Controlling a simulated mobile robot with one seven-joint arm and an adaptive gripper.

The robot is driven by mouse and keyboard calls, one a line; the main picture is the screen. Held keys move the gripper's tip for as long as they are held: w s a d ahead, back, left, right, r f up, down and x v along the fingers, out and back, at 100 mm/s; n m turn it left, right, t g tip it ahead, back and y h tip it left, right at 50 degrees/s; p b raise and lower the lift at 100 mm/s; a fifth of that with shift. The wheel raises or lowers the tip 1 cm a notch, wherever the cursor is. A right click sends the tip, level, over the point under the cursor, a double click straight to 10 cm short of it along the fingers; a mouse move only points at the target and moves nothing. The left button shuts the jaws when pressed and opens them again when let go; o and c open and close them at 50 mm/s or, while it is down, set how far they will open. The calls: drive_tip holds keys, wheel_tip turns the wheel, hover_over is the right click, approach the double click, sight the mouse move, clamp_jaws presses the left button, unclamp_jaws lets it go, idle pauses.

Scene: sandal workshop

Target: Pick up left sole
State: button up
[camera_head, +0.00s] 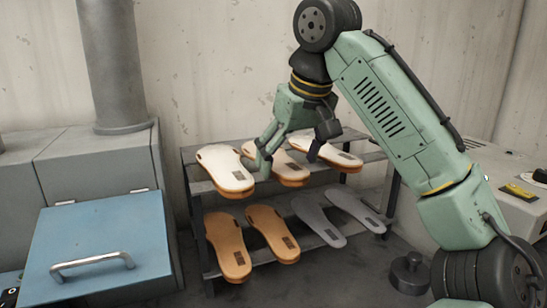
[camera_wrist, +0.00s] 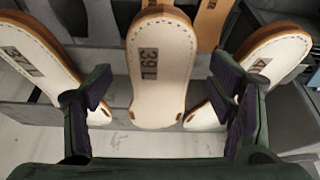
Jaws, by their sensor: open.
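A white-topped sole with an orange-tan edge (camera_wrist: 160,85) is in the middle of the wrist view, its dark label seeming to read "39 L". It appears to be the middle sole on the upper shelf in the head view (camera_head: 278,170), partly hidden by my gripper. My gripper (camera_wrist: 160,97) is open, with one finger on either side of this sole and a gap to each. In the head view my gripper (camera_head: 290,154) is over the upper shelf. I cannot tell its exact height above the sole.
Similar white soles lie to the left (camera_head: 226,170) and right (camera_head: 328,157) on the rack's upper shelf. Orange soles (camera_head: 228,245) and grey soles (camera_head: 318,220) lie on the lower shelf. A blue panel with a handle (camera_head: 100,245) stands left; the wall is close behind.

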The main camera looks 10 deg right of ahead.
drive_tip(key=shift+w+f, duration=0.15)
drive_tip(key=shift+f, duration=0.15)
drive_tip(key=shift+c, duration=0.2)
drive_tip(key=c, duration=1.3)
drive_tip(key=shift+r, duration=0.15)
